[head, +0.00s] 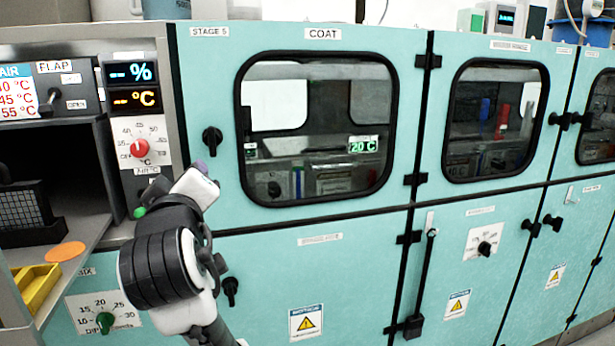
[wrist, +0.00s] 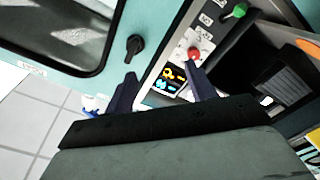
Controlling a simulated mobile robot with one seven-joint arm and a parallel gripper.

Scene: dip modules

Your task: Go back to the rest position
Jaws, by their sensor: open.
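My gripper (head: 197,180) is raised in front of the teal machine, at the left of the COAT door (head: 230,130) in the head view. From this angle its fingers are mostly hidden behind the white wrist housing. In the wrist view my gripper (wrist: 158,88) shows two dark fingers spread apart with nothing between them. Beyond them are the display panel (wrist: 170,82) and the red dial (wrist: 194,54). The black door knob (head: 212,141) is close to the gripper in the head view.
An open bay at left holds a dark mesh basket (head: 28,208), an orange disc (head: 65,251) and a yellow tray (head: 36,290). A green dial (head: 105,321) and lower door knob (head: 230,291) flank my arm. Teal doors continue rightward, with a black lever (head: 424,285).

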